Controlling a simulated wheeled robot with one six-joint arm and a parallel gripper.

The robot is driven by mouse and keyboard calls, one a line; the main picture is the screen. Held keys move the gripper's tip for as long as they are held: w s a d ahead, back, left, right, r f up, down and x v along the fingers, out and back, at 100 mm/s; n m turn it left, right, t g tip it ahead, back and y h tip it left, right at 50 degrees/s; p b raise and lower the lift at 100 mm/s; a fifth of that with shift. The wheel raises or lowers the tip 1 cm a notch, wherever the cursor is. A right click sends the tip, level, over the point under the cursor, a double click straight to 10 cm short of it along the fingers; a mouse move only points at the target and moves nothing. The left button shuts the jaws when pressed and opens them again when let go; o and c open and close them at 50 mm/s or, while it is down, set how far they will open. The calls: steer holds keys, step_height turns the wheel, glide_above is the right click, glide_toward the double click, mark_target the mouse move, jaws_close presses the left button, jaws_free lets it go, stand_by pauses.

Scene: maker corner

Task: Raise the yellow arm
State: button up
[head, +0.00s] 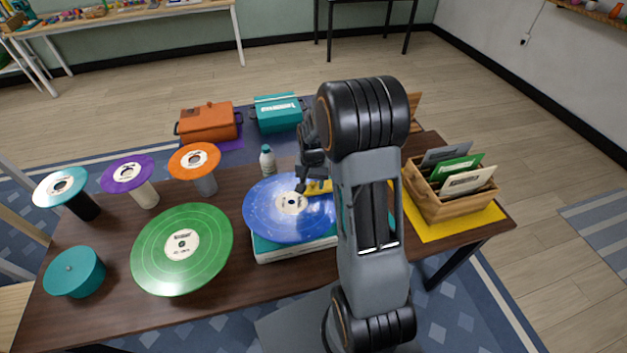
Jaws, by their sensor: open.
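The yellow arm (319,187) shows as a short yellow piece at the right side of the blue record (270,215). The record lies on a turntable with a white and teal base (290,250). My gripper (303,184) is over the record's right part, close beside the yellow arm. It is open, and whether it touches the yellow arm cannot be told. My own arm stands in front and hides the turntable's right side and part of the yellow arm.
A green record (152,262) lies left of the turntable. Small orange (185,157), purple (115,176) and teal (50,189) discs stand on cylinders behind. A wooden crate of sleeves (437,207) stands at right.

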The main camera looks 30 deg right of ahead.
jaws_close()
stand_by(0.4)
